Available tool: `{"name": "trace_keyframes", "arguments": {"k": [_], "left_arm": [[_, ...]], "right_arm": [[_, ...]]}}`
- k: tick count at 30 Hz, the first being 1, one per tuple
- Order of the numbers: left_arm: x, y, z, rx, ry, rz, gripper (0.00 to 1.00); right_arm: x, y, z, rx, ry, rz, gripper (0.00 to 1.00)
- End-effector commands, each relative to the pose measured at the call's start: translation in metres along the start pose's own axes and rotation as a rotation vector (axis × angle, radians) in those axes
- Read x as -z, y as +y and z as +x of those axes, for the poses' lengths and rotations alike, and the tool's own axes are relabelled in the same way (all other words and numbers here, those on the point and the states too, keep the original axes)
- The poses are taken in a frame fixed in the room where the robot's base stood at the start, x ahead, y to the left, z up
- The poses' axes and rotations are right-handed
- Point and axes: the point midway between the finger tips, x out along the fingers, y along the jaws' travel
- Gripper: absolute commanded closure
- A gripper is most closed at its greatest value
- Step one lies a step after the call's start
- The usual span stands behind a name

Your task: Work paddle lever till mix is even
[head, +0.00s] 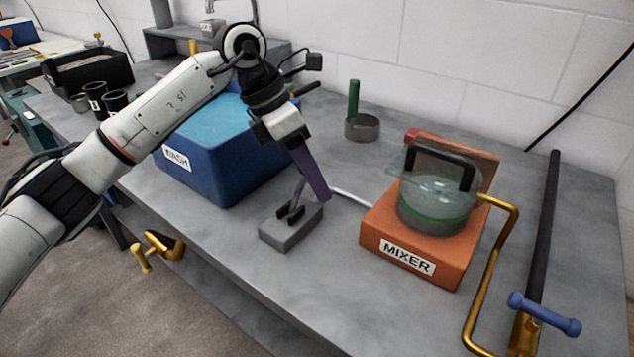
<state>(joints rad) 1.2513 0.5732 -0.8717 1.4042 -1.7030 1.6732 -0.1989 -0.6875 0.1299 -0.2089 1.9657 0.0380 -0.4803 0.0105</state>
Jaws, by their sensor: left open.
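The orange mixer (412,264), labelled MIXER, stands right of centre on the grey bench. Its bowl (435,212) has a clear lid with a black handle, and a green band shows low inside. How even the mix is cannot be told. A grey block (290,232) with a black fork stands left of the mixer, joined to it by a pale cable. A thin grey rod rises from it to a purple paddle (312,177), seemingly the lever. My left gripper (287,141) is open at the paddle's upper end; contact cannot be told. My right gripper is out of view.
A blue WASH tub (222,160) stands behind my left arm. A grey cup with a green handle (361,126) stands behind. A bent gold rod (496,252), a blue-handled clamp (543,313) and a black bar (545,225) are right. The front middle bench is clear.

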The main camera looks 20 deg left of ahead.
Motion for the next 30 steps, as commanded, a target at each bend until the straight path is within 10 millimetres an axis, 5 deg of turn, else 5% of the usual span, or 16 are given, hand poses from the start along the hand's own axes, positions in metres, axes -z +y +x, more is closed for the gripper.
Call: {"name": "trace_keyframes", "arguments": {"k": [14, 22, 30], "left_arm": [[0.000, 0.000, 0.020, 0.001, -0.001, 0.000, 0.56], [0.000, 0.000, 0.019, 0.001, -0.002, 0.000, 0.98], [0.000, 0.001, 0.019, -0.004, -0.009, 0.003, 1.00]], "right_arm": [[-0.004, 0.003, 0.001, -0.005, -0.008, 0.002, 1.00], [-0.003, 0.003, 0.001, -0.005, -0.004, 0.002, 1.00], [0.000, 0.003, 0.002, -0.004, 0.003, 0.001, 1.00]]}}
